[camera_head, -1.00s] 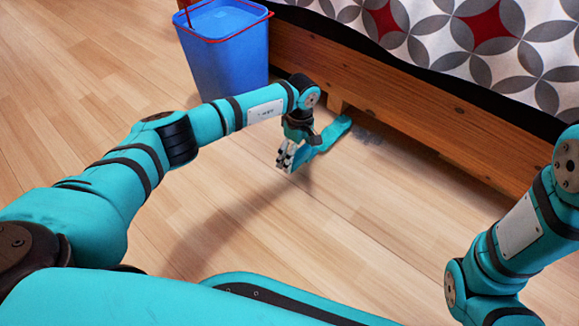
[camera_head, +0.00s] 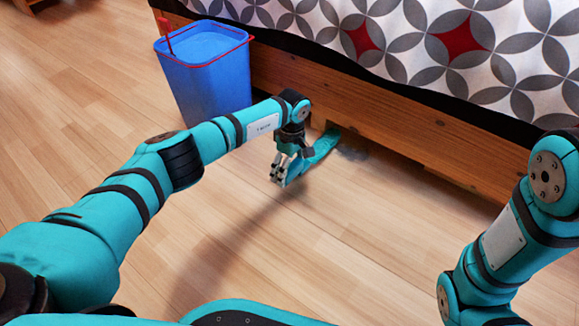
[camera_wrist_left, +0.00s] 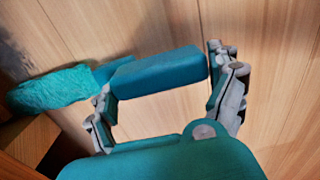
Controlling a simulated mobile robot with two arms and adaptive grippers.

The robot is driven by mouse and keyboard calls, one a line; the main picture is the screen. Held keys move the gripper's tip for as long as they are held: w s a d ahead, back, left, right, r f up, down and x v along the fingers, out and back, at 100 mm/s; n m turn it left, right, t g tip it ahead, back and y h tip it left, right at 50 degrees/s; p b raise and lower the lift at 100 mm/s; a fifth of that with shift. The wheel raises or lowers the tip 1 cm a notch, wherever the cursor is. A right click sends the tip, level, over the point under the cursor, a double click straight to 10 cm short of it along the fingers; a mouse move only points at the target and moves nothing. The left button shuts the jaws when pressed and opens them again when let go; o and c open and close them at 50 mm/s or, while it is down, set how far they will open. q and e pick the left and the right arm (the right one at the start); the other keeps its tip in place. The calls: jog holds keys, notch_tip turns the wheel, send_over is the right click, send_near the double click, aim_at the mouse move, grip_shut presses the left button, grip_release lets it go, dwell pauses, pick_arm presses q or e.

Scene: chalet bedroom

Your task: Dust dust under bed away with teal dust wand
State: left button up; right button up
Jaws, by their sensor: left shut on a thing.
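My left gripper (camera_head: 281,171) is low over the floor, beside the bed's near side. It is shut on the teal dust wand (camera_head: 318,151), whose head reaches to the gap under the bed rail. In the left wrist view, the wand's handle (camera_wrist_left: 160,70) lies between the fingers of my left gripper (camera_wrist_left: 163,88); its fluffy head (camera_wrist_left: 62,88) points left. The dust (camera_head: 352,154) is a grey patch on the floor at the bed's lower edge, just right of the wand head. My right gripper is out of view; only part of that arm shows at right.
The bed (camera_head: 400,125) has a wooden side rail and a patterned cover; it fills the upper right. A blue bin (camera_head: 208,85) with a red rim stands against it, behind my left forearm. The wooden floor (camera_head: 350,230) in front is clear.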

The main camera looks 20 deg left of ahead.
pick_arm(q)
jog(key=shift+f, duration=0.85)
jog(key=shift+d, duration=0.1)
